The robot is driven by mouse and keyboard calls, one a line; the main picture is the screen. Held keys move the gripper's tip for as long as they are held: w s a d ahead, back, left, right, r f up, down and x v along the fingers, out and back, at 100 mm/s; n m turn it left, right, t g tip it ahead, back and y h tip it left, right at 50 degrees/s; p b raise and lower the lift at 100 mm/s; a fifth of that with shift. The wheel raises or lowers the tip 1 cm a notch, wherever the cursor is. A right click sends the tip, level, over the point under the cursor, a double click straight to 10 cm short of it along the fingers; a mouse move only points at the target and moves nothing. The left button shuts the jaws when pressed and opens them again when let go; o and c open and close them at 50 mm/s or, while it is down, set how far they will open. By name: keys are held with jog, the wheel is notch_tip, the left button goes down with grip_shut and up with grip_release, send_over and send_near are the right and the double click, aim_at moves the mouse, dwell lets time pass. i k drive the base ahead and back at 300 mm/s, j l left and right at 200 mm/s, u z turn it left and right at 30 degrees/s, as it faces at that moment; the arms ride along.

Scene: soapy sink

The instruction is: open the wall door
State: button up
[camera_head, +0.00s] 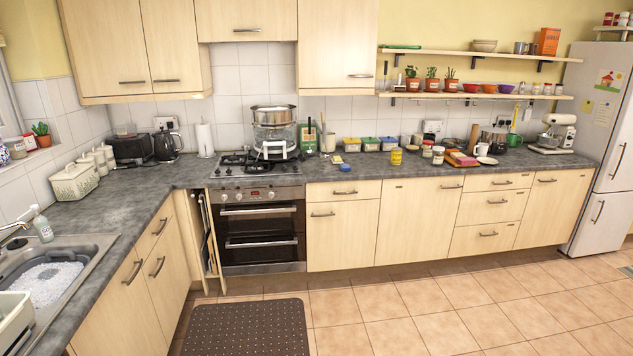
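Pale wood wall cupboards hang along the top of the back wall, and all their doors look shut. At the left is a pair of wall doors, the left door (105,45) and the right door (172,45), each with a dark bar handle low down. A shorter wall door (245,18) is over the hob, with its handle at its lower edge. A single wall door (338,42) is right of it, with its handle (359,76) at the lower right. Which one the task means cannot be told. My gripper does not show.
Below stands a grey worktop (400,160) with a kettle (167,145), paper roll (204,138), pots (273,120) on the hob, jars and tubs. Shelves (480,95) with potted plants adjoin the right wall cupboard. The tiled floor (440,320) is mostly clear, with a dark mat (250,328).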

aim_at(338, 38)
jog(key=i, duration=2.1)
jog(key=i+z, duration=0.1)
jog(key=i, duration=0.4)
jog(key=i+j+z, duration=0.1)
jog(key=i, duration=0.4)
jog(key=i+j+z, duration=0.15)
jog(key=i, duration=0.35)
jog(key=i+j+z, duration=0.1)
jog(key=i, duration=0.4)
